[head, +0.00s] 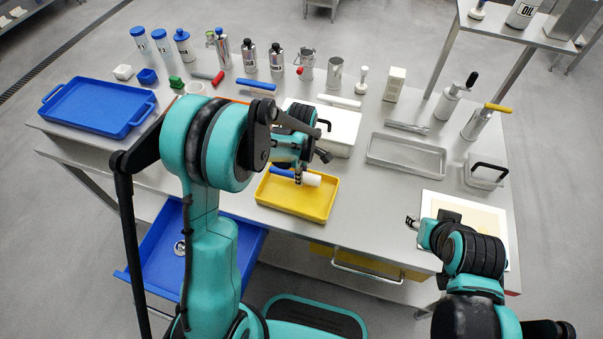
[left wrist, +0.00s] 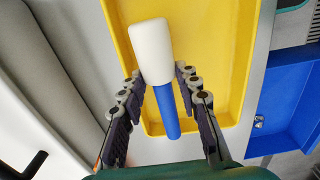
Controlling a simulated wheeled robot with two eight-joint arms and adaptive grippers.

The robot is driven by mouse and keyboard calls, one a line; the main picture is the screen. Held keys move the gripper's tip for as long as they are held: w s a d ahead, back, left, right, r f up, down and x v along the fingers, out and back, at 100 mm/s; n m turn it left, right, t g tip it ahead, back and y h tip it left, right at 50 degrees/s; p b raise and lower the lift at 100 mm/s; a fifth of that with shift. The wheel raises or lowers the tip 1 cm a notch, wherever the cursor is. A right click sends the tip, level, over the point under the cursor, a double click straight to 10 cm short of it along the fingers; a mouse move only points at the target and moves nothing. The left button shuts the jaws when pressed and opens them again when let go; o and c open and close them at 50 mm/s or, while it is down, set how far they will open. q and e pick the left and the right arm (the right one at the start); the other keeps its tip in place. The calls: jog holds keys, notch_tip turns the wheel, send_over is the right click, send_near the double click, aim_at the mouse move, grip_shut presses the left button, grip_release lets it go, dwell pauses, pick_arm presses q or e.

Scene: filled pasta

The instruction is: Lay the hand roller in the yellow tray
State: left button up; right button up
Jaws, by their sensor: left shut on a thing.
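The hand roller (head: 312,179) has a white roller head and a blue handle. It lies over the back part of the yellow tray (head: 290,210). My left gripper (head: 298,175) is shut on the roller. In the left wrist view, the roller (left wrist: 151,50) sits between the fingertips (left wrist: 158,80), with its blue handle pointing down the picture over the yellow tray (left wrist: 215,60). Whether it touches the tray floor is not clear. My right gripper (head: 412,221) is at the right, beside a white board, and its jaws are too small to read.
A white lidded box (head: 338,125) stands just behind the yellow tray. A grey tray (head: 405,155) is to its right and a blue tray (head: 100,107) is far left. Bottles and tools line the table's back. An open blue drawer (head: 240,238) juts out at the front left.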

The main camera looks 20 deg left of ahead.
pick_arm(q)
jog(key=shift+f+b, duration=0.35)
jog(key=shift+f, duration=0.1)
jog(key=o, duration=1.2)
jog(key=shift+r, duration=0.15)
